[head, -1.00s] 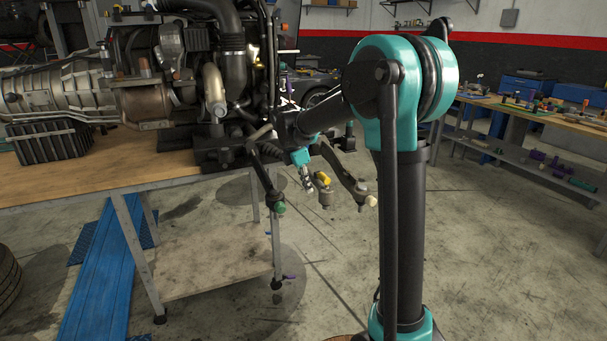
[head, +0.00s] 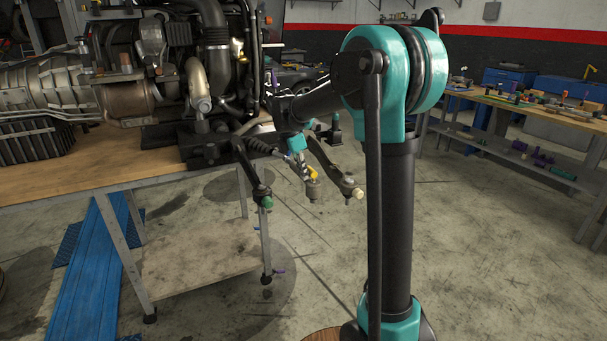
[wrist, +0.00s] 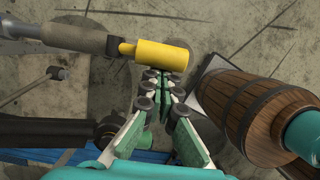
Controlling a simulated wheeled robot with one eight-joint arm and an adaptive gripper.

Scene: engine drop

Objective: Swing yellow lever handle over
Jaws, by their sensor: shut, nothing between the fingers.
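The yellow lever handle (wrist: 160,55) is a short cylinder at the end of a grey-brown arm, in the upper middle of the wrist view. In the head view it is a small yellow piece (head: 312,173) above a grey cylindrical part, off the table's right end. My gripper (wrist: 163,77) is shut and empty. Its fingertips are right at the handle's lower edge in the wrist view; I cannot tell whether they touch. In the head view my gripper (head: 303,168) is just left of the handle.
A dark arm with a green tip (head: 267,202) and another with a pale tip (head: 358,193) flank the handle. The engine (head: 150,70) stands on the wooden table (head: 80,180). A wooden barrel (wrist: 245,105) is close right of my fingers.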

